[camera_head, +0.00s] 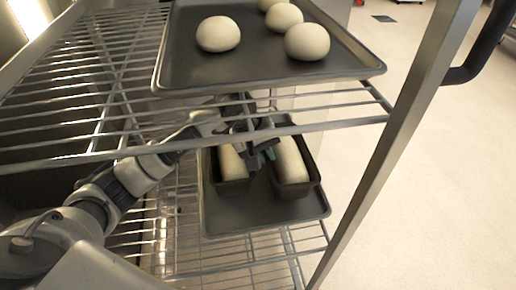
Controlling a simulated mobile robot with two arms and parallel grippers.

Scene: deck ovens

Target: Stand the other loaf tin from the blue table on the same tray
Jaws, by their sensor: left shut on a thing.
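Two dark loaf tins with pale dough in them are side by side at the lower tray (262,219), inside the rack. The left loaf tin (235,187) is partly hidden by my gripper and wrist. The right loaf tin (293,191) is close to the tray's right edge. Both look upright; whether each rests fully on the tray is hard to tell. My left gripper (260,155) reaches in between the shelves and is shut on a loaf tin at the gap between the two. Which tin's wall it grips is not clear. My right gripper is not in view.
An upper tray (262,75) with several dough balls sits on the wire shelf just above my left arm. A metal rack post (398,120) stands to the right. The front part of the lower tray is bare. Open floor lies to the right.

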